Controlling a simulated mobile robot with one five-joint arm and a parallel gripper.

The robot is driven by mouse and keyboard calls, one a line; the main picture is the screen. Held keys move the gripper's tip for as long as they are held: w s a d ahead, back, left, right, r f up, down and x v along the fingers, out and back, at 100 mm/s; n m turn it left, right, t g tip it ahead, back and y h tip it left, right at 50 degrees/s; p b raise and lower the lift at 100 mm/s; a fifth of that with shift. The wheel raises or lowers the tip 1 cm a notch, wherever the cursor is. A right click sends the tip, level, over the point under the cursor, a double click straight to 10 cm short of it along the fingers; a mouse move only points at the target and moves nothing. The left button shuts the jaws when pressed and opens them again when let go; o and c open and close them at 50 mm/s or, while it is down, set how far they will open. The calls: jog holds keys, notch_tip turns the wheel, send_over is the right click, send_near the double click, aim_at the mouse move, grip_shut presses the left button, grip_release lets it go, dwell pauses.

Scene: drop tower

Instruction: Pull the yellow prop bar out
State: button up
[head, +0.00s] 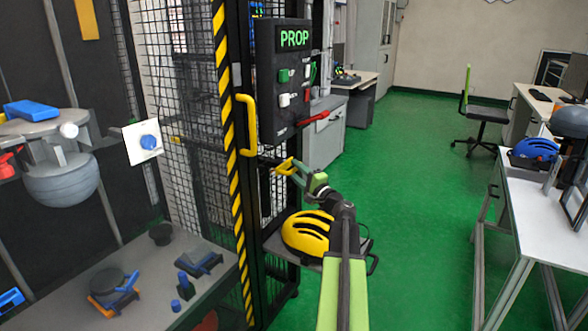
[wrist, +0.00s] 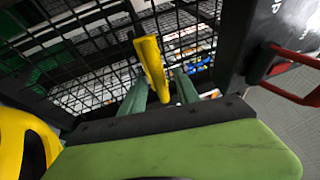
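The yellow prop bar (head: 285,165) sticks out of the cage side below the PROP panel in the head view. In the wrist view the yellow bar (wrist: 152,66) stands tilted between the two green fingers. My gripper (head: 293,174) is at the bar, its fingers reaching toward the cage mesh. In the wrist view my gripper (wrist: 160,88) has its fingers apart, one on each side of the bar, with a visible gap on the right. Whether the left finger touches the bar I cannot tell. The bar's far end is hidden.
The PROP panel (head: 287,75) with switches and a red lever (head: 312,118) is above the gripper. A yellow door handle (head: 247,125) is to the left. A yellow helmet (head: 307,232) sits on a low shelf below. Green floor (head: 410,200) is free to the right.

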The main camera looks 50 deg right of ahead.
jog(key=shift+w+d+r, duration=0.1)
jog(key=shift+w, duration=0.5)
grip_shut()
dwell(1.1)
